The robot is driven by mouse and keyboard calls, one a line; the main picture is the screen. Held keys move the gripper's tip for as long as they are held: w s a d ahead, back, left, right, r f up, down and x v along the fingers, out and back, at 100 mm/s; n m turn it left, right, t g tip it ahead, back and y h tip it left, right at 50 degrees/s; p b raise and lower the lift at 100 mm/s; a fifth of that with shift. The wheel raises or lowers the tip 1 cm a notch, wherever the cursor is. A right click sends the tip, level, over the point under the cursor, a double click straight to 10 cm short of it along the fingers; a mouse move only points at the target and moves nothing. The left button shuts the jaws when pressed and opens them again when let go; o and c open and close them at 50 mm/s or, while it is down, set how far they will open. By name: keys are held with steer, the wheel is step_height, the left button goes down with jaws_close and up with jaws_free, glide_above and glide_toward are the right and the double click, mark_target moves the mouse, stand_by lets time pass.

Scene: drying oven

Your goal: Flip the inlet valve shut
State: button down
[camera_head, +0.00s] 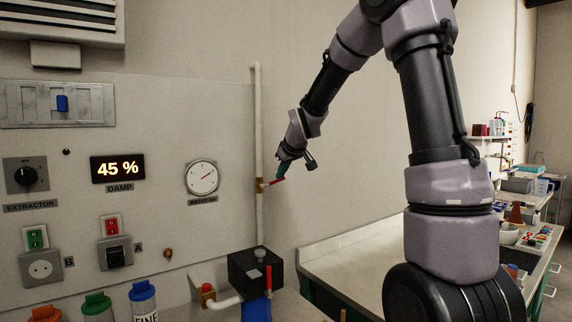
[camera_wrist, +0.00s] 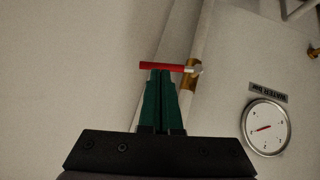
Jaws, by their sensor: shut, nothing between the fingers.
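The inlet valve is a brass body (camera_head: 260,185) on a vertical white pipe (camera_head: 259,110), with a red lever (camera_head: 277,181). The lever sticks out to the right, across the pipe. In the wrist view the red lever (camera_wrist: 154,65) lies crosswise just beyond my fingertips, with the brass body (camera_wrist: 189,78) to their right. My gripper (camera_head: 283,172) has teal fingers, shut together and empty. In the wrist view its fingertips (camera_wrist: 161,73) are at the lever, touching or very close; I cannot tell which.
A round water gauge (camera_head: 202,178) is on the wall left of the pipe; it also shows in the wrist view (camera_wrist: 265,127). A black box (camera_head: 255,268) with another red handle stands below. A damp display (camera_head: 118,168) is further left. The wall right of the pipe is bare.

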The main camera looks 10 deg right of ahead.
steer(key=shift+x, duration=0.8)
steer(key=shift+f, duration=0.1)
steer(key=shift+w+d+f, duration=0.15)
steer(key=shift+d+f, duration=0.2)
steer(key=shift+f, duration=0.25)
steer(key=shift+r, duration=0.1)
